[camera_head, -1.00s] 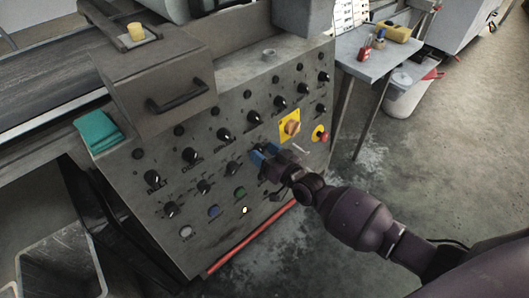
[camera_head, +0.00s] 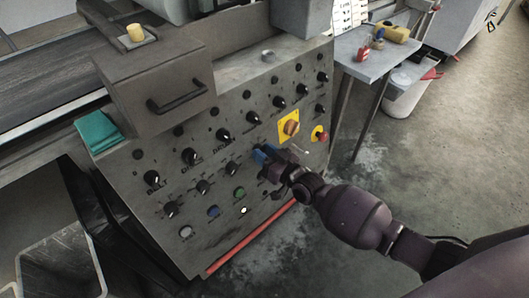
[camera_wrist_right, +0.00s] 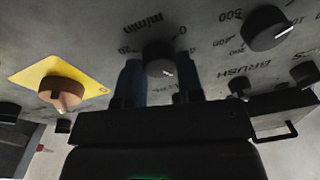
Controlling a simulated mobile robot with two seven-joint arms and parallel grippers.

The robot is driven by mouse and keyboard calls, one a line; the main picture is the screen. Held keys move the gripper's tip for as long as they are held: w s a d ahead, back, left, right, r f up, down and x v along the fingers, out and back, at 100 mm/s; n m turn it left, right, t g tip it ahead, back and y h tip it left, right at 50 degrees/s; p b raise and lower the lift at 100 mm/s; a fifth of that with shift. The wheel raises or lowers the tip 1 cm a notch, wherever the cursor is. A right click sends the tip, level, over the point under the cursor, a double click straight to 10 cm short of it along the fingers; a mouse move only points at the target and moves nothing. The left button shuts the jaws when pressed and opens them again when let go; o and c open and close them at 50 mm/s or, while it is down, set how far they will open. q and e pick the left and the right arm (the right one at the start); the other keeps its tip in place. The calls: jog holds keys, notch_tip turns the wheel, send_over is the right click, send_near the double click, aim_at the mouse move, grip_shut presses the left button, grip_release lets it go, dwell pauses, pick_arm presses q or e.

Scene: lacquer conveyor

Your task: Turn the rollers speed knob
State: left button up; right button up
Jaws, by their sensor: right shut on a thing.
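A grey control panel (camera_head: 215,125) carries several black knobs with white pointer marks. In the right wrist view a round black knob (camera_wrist_right: 159,60) sits between my right gripper's blue fingers, beside an upside-down "m/min" scale. My right gripper (camera_head: 263,154) is shut on this knob in the lower knob row, left of and below the yellow switch plate. The fingers hide the knob in the head view, and its name label cannot be read. My left gripper is not in view.
A yellow plate with an orange rotary switch (camera_head: 291,127) and a red button (camera_head: 320,136) are close to the right gripper. Other knobs, such as the large one (camera_wrist_right: 266,27), are nearby. A side table (camera_head: 375,58) stands right of the panel.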

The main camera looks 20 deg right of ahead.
pick_arm(q)
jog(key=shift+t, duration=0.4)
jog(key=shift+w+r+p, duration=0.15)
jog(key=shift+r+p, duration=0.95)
jog(key=shift+p, duration=0.1)
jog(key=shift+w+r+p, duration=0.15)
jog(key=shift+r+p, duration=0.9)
jog(key=shift+p, duration=0.15)
pick_arm(e)
jog(key=shift+r+n+g+y, duration=0.15)
jog(key=shift+n+g, duration=0.4)
jog(key=shift+n, duration=2.8)
jog(key=shift+f+n+g+y, duration=0.1)
jog(key=shift+n+g, duration=0.4)
jog(key=shift+n, duration=2.8)
jog(key=shift+r+n+g+y, duration=0.15)
jog(key=shift+n+g, duration=0.4)
jog(key=shift+n, duration=2.8)
jog(key=shift+f, duration=0.15)
jog(key=o, duration=0.9)
